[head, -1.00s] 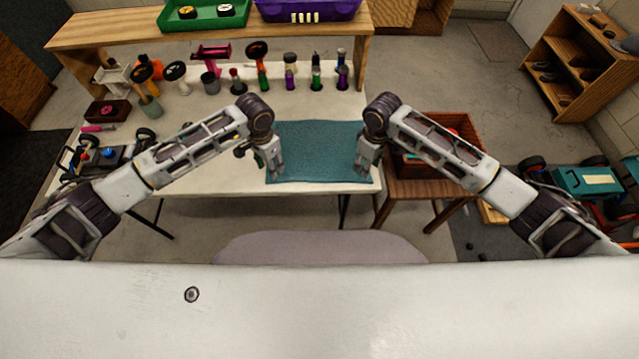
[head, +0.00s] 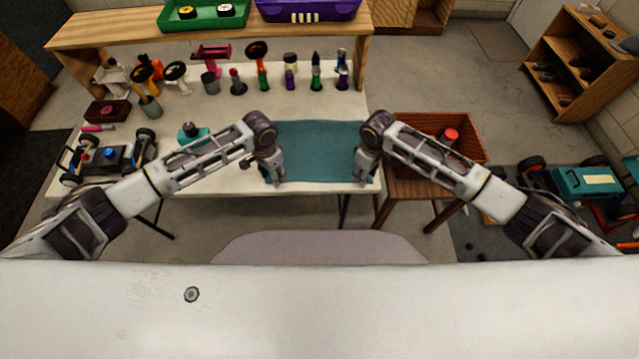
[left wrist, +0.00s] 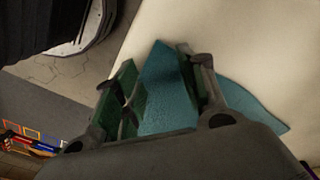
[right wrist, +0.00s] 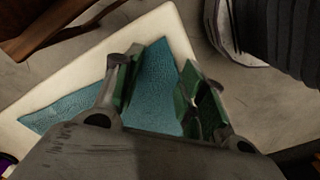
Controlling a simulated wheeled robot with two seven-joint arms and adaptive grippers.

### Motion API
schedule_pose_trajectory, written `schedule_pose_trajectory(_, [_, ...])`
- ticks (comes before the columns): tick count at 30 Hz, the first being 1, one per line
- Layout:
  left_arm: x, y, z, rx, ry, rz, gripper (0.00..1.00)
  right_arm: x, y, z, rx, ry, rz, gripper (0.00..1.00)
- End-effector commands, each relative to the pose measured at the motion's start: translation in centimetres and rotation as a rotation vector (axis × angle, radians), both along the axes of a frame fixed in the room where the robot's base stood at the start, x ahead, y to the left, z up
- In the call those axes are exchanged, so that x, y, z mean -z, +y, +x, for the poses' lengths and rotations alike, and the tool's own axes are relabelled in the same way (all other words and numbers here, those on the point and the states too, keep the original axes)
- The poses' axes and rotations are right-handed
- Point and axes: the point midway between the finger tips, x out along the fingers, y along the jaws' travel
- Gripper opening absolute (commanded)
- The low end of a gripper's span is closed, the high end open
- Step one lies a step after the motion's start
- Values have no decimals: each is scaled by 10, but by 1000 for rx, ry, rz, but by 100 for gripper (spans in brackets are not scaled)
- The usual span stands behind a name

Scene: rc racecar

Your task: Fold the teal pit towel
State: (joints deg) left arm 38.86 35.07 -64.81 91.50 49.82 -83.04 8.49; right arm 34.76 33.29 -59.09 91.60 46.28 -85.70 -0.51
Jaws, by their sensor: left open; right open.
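The teal towel (head: 318,150) lies flat on the right end of the white table, near its front edge. My left gripper (head: 275,180) is open at the towel's front left corner, and my right gripper (head: 362,180) is open at its front right corner. In the left wrist view the towel (left wrist: 165,95) shows between and beyond the open fingers (left wrist: 165,90). In the right wrist view the towel (right wrist: 153,85) also shows between the open fingers (right wrist: 158,90). I cannot tell whether the fingers touch the cloth. The arms hide the towel's side edges in part.
The white table (head: 215,182) holds a toy car chassis (head: 105,155) at the left and several bottles and tools at the back. A shelf (head: 130,38) with green and purple bins stands behind. A wooden crate (head: 475,150) sits on a stool at the right.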

Motion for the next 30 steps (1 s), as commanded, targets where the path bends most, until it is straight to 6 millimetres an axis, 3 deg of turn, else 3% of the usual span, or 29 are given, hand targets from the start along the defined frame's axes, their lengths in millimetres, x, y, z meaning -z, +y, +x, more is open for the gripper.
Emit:
schedule_pose_trajectory(19, [4, 0, 0, 0, 1, 1, 41, 5, 0, 0, 0, 1, -1, 41])
schedule_pose_trajectory(30, [5, 1, -1, 0, 2, 1, 18, 6, -1, -1, 0, 1, -1, 18])
